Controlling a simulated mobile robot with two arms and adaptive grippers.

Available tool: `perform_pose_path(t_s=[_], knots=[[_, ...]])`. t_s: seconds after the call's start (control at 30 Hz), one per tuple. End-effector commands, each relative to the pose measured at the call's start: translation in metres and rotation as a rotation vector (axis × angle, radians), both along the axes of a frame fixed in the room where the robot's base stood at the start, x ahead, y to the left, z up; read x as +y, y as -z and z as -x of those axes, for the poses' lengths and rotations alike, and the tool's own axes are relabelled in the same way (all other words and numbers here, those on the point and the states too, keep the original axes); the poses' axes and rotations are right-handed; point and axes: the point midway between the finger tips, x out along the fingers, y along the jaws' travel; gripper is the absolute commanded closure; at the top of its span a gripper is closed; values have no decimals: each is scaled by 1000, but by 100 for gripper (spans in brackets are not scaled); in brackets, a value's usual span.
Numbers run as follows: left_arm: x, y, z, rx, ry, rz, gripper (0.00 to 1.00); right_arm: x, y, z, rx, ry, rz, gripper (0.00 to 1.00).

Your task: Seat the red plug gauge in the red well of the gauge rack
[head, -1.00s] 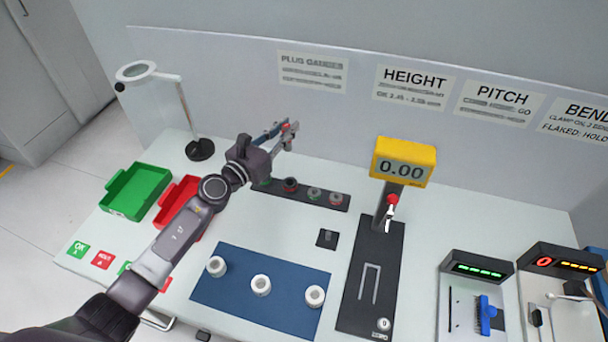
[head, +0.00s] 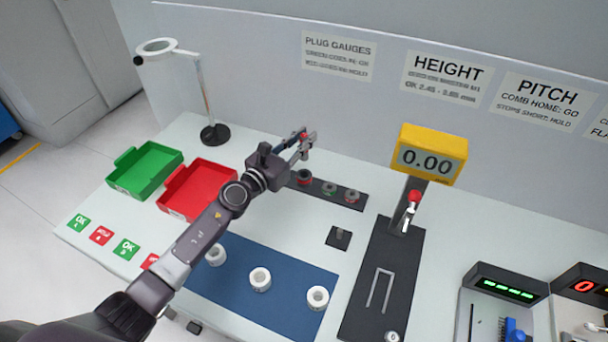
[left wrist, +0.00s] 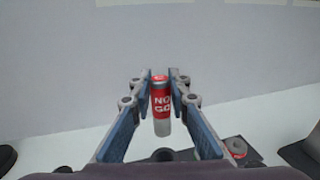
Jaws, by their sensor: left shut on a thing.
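The red plug gauge (left wrist: 161,105), marked NO GO, has a red band and cap above a pale lower end. My left gripper (head: 304,138) is shut on it and holds it roughly upright, in the air above the back of the table. In the left wrist view it is between the fingers (left wrist: 159,78). The gauge rack (head: 318,186), a dark strip, is below and to the right of the gripper. My gripper hides the rack's left end. My right gripper is not in view.
A lamp (head: 213,133) stands to the left, with green (head: 115,180) and red (head: 168,207) trays nearer. A yellow height gauge (head: 432,140) stands to the right. White rings lie on a blue mat (head: 292,278). A small dark block (head: 338,238) sits in front of the rack.

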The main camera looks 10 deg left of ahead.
Motion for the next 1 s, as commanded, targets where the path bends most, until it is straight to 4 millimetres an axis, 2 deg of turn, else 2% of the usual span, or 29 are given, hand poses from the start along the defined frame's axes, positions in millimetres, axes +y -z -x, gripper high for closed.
perform_pose_path(t_s=[0.03,0.23,0.47,0.7,0.8,1.0], knots=[[0,16,0,0,0,3,100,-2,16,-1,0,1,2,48],[0,44,0,-2,-1,4,100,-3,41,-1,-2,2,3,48],[0,56,0,-1,-1,2,100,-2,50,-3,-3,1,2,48],[-1,88,0,1,-1,4,100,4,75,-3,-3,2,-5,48],[0,96,0,0,-2,4,100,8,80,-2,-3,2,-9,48],[0,97,0,-2,0,1,100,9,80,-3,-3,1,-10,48]])
